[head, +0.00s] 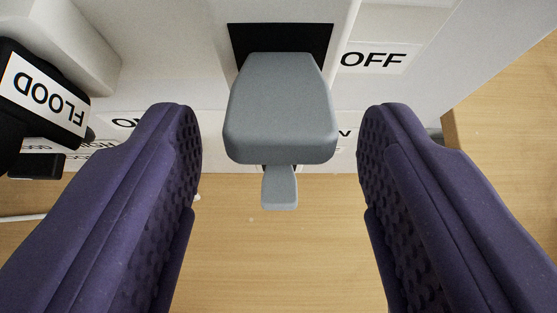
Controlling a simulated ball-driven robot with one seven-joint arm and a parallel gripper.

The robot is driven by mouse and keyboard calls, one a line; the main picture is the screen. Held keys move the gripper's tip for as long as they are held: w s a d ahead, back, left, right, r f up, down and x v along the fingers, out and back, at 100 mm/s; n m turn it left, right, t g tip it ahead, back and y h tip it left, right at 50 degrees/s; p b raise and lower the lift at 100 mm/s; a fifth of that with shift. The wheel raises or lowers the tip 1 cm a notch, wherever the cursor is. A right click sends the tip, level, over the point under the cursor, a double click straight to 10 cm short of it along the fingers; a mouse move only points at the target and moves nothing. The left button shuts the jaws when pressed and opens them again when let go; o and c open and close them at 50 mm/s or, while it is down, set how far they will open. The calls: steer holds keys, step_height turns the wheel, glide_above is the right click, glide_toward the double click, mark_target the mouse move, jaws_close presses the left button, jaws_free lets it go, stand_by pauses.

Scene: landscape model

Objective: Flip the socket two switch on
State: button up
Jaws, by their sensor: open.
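A grey switch lever (280,110) sticks out from a black slot (281,39) in a white panel (190,45). A label reading OFF (373,60) is to the right of the slot. A label starting with "O" (122,123) at the left is partly hidden by my finger. My gripper (280,130) is open, with one purple finger on each side of the lever and a gap to it on both sides. No socket number shows in this view.
A black part with a FLOOD label (45,92) stands at the left, close to my left finger. A smaller grey tab (280,188) shows below the lever. A wooden surface (300,260) lies beyond the panel.

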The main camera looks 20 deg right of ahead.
steer(key=p+v, duration=0.1)
steer(key=v, duration=0.6)
steer(key=shift+s+r+p, duration=0.2)
steer(key=shift+s+p, duration=0.1)
